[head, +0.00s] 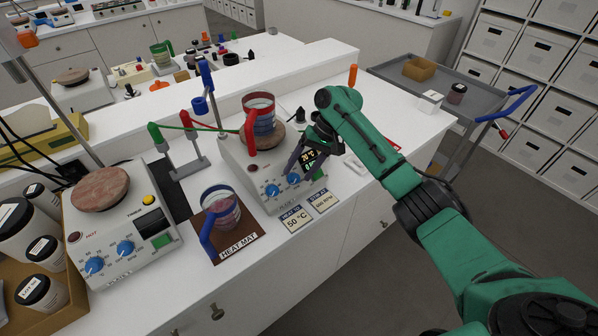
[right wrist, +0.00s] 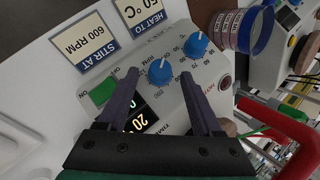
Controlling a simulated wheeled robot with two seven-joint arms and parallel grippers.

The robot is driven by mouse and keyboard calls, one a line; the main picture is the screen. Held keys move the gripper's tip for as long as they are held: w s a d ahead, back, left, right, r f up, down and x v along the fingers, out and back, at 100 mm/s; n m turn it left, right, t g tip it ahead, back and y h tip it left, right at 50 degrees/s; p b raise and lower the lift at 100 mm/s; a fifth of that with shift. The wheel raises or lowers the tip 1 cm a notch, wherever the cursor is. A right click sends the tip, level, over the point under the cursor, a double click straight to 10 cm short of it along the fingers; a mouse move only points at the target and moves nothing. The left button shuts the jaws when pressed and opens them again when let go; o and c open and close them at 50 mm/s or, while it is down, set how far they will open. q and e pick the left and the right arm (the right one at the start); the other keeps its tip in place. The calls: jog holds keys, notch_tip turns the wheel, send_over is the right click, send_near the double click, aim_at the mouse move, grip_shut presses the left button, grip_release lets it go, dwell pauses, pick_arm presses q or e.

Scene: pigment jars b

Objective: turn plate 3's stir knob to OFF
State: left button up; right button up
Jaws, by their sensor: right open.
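Plate 3 (head: 235,160) is the white hot plate in the middle of the bench, carrying a beaker with a red handle (head: 248,132). Its front has two blue knobs. The stir knob (head: 293,178), beside an RPM scale, is the one nearer the green switch; it shows in the right wrist view (right wrist: 161,70). The heat knob (right wrist: 195,44) is beside it. My right gripper (head: 303,163) is open at the plate's front. In the right wrist view its fingertips (right wrist: 160,77) lie either side of the stir knob; contact is unclear. My left gripper is out of view.
A second plate (head: 130,235) stands at the left. A blue-handled beaker (head: 222,212) sits on the heat mat (head: 236,250). Cards reading 50 °C (head: 296,219) and 600 RPM (head: 323,202) lie in front of plate 3. A stand (head: 187,165) is behind.

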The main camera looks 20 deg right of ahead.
jog(key=b+v, duration=0.2)
jog(key=v, duration=1.1)
jog(key=shift+d+r, duration=0.15)
jog(key=shift+r, duration=0.1)
